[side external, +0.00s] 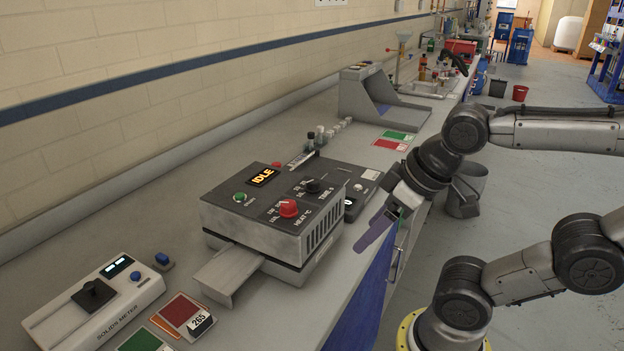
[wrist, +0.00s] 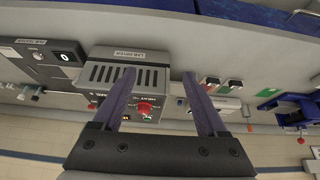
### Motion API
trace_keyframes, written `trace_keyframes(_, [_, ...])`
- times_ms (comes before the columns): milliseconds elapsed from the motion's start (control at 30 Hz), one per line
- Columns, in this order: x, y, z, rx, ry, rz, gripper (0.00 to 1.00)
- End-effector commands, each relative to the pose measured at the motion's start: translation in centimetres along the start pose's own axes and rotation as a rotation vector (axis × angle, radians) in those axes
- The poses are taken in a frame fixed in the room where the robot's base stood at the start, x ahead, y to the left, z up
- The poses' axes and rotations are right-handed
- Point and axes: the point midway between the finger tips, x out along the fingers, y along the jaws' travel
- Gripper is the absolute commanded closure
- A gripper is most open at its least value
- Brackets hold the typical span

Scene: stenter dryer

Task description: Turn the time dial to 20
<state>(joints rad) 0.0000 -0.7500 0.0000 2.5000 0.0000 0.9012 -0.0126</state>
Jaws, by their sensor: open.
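The lab dryer (side external: 262,205) is a dark grey box on the bench, with a lit display reading IDLE. Its black time dial (side external: 312,186) sits on the top panel behind the red heat dial (side external: 288,208). The exact pointer reading is too small to tell. My gripper (side external: 368,238) is open and empty, to the right of the dryer and apart from both dials. In the wrist view the gripper (wrist: 159,74) has its two purple fingers spread over the dryer (wrist: 117,73), with the red heat dial (wrist: 144,114) showing between them. I cannot make out the time dial there.
A green button (side external: 240,197) and a red button (side external: 277,164) are on the dryer. A metal tray (side external: 228,272) sticks out in front. A solids meter (side external: 92,300) and cards (side external: 187,312) lie front left. Open floor lies right of the bench.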

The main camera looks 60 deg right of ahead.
Motion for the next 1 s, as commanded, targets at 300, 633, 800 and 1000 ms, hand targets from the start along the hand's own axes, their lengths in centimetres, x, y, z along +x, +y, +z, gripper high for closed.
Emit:
trace_keyframes(300, [-4.4,0.4,-3.1,-0.269,-0.098,-0.007,0.25])
trace_keyframes(633, [-8.1,3.8,-13.4,-0.461,-0.29,-0.041,0.25])
trace_keyframes(800, [-7.3,7.0,-18.2,-0.479,-0.378,-0.071,0.25])
trace_keyframes(1000, [-4.4,10.9,-21.7,-0.421,-0.438,-0.085,0.25])
